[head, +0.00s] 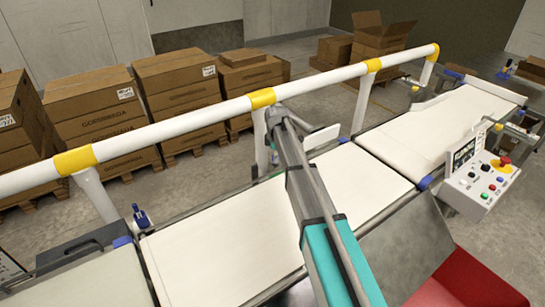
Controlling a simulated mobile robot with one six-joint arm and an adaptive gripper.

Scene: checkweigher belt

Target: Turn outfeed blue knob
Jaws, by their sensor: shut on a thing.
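A small upright blue knob-like piece (140,215) stands at the far edge of the belt line on the left. A second small blue piece (506,67) shows at the far right end, too small to make out well. I cannot tell from this view which is the outfeed knob.
White conveyor belts (225,250) run from lower left to upper right. A white rail (185,127) with yellow bands runs along their far side. A control box (482,183) with a red button stands at the right, above a red bin (470,285). Stacked cartons (105,117) stand behind.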

